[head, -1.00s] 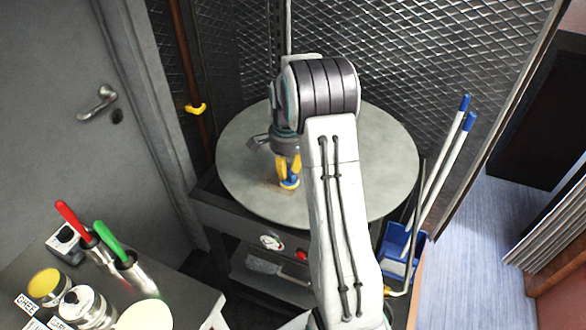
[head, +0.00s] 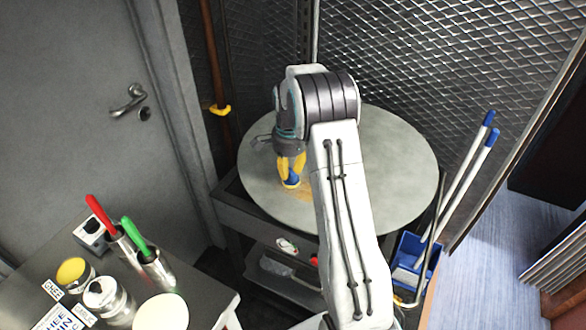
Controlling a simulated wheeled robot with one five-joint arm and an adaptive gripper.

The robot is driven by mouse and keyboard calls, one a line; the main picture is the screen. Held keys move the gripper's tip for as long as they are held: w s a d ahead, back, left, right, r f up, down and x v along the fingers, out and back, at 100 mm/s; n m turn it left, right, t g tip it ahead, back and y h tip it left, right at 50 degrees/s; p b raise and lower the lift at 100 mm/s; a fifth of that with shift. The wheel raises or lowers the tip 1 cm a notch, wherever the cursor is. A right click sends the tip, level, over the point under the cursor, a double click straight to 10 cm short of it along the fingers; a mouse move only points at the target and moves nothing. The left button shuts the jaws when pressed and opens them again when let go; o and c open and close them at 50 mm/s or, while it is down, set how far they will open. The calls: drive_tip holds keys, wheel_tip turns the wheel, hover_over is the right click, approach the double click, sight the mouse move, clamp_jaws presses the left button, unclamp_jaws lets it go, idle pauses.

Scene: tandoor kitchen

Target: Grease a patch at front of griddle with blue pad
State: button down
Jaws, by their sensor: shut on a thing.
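The round grey griddle (head: 395,165) stands on a dark cart in front of the mesh wall. My gripper (head: 291,170) points down over its front left part, with its yellow fingers shut on the blue pad (head: 291,182). The pad is at the griddle surface. A brownish greased patch (head: 306,191) shows beside the pad, toward the front edge. My arm hides part of the griddle and perhaps part of the patch.
At lower left a counter holds a yellow-topped ghee tin (head: 73,271), a lidded steel jar (head: 107,299) and steel holders with red-handled (head: 101,215) and green-handled (head: 137,236) tools. A blue dustpan (head: 408,262) with white-handled tools stands right of the cart. A door is at left.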

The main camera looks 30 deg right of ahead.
drive_tip(key=shift+w+a+p, duration=0.55)
drive_tip(key=shift+w, duration=0.3)
drive_tip(key=shift+w+a+p, duration=0.5)
drive_tip(key=shift+w+a, duration=0.05)
drive_tip(key=shift+w, duration=0.25)
drive_tip(key=shift+w, duration=0.1)
drive_tip(key=shift+w+d+p, duration=0.25)
drive_tip(key=shift+d+p, duration=0.1)
drive_tip(key=shift+d, duration=0.2)
drive_tip(key=shift+s+d+f+b, duration=0.2)
drive_tip(key=shift+s+d+b, duration=0.2)
drive_tip(key=shift+s+b, duration=0.1)
drive_tip(key=shift+s+d+b, duration=0.5)
drive_tip(key=shift+s+d, duration=0.05)
drive_tip(key=shift+s, duration=0.35)
drive_tip(key=shift+s+d+b, duration=0.45)
drive_tip(key=shift+s+d, duration=0.1)
drive_tip(key=shift+s, duration=0.3)
drive_tip(key=shift+s+d+r+b, duration=0.1)
drive_tip(key=shift+s+d+b, duration=0.15)
drive_tip(key=shift+s+d, duration=0.25)
drive_tip(key=shift+s+d+b, duration=0.2)
drive_tip(key=shift+s+d, duration=0.05)
drive_tip(key=shift+s, duration=0.4)
drive_tip(key=shift+d, duration=0.1)
